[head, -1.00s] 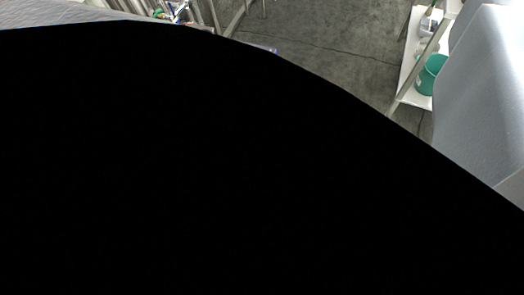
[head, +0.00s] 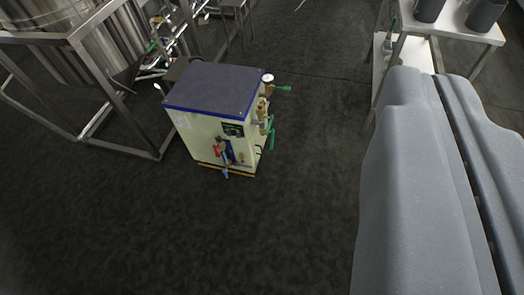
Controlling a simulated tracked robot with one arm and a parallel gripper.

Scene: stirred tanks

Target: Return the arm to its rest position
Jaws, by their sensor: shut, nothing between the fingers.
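A large smooth grey shape (head: 425,190), which looks like a link of my own arm, fills the right side of the head view from mid-height to the bottom edge. A dark lengthwise groove runs along it. My gripper and its fingertips do not show in this view. Nothing is seen touching the grey link.
A cream cabinet with a dark blue top (head: 215,90), a gauge and valves stands on the dark floor (head: 200,235). A steel tank (head: 110,45) in a metal frame is at upper left. A white table (head: 455,22) with dark pots is at upper right. Floor in front is clear.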

